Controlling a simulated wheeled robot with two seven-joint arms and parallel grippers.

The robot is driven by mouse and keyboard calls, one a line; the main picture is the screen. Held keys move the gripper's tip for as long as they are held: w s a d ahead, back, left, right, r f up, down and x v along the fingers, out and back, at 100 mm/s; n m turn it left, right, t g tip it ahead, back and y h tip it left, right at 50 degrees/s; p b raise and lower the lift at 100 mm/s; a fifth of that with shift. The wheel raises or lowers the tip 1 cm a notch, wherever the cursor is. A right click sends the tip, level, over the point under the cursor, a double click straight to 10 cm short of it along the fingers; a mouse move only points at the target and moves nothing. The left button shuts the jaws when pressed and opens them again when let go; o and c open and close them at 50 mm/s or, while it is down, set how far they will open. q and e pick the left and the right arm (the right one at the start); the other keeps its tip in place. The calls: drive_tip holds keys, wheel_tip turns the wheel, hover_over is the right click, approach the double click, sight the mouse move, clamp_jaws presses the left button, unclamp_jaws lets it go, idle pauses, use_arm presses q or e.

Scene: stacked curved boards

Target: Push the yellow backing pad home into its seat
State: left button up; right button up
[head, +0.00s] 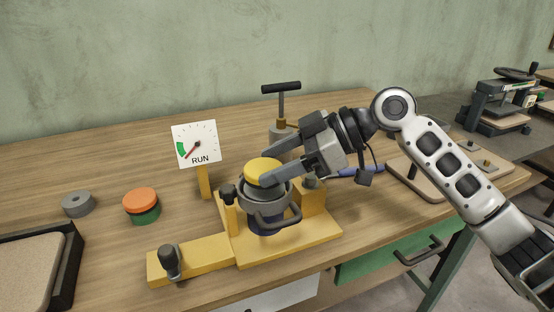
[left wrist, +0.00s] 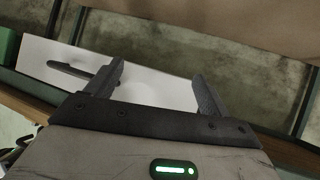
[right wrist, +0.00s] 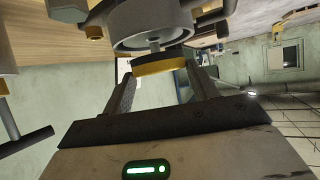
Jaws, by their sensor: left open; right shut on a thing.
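The yellow backing pad (head: 262,166) is a round disc above the grey ring-shaped cup (head: 266,201) of the yellow fixture (head: 290,249). My right gripper (head: 268,175) comes in from the right and is shut on the pad. In the right wrist view the pad (right wrist: 160,66) lies between the fingers, with a short grey stem and a gap between it and the cup (right wrist: 152,28). The seat inside the cup is hidden. My left gripper (left wrist: 160,82) is open and empty, facing a white drawer front (left wrist: 150,95); it is outside the head view.
A RUN gauge (head: 196,144) stands behind the fixture, its needle pointing lower left. A black-handled tool (head: 282,110) stands behind the pad. An orange-and-green disc stack (head: 141,205), a grey ring (head: 77,203) and a black tray (head: 66,268) lie left.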

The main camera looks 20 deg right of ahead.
use_arm(q)
drive_tip(key=shift+f+b, duration=0.6)
drive_tip(key=shift+f, duration=0.05)
use_arm(e)
drive_tip(key=shift+f, duration=1)
drive_tip(key=o, duration=1.2)
drive_tip(key=shift+o, duration=0.2)
drive_tip(key=shift+d+r, duration=0.15)
drive_tip(key=shift+d, duration=0.15)
use_arm(q)
drive_tip(key=shift+d+r+b, duration=0.1)
drive_tip(key=shift+d+b, duration=0.1)
drive_tip(key=shift+b, duration=0.65)
use_arm(e)
drive_tip(key=v, duration=1.5)
drive_tip(key=shift+s+r, duration=0.15)
drive_tip(key=shift+r, duration=0.05)
drive_tip(key=shift+d+f, duration=0.1)
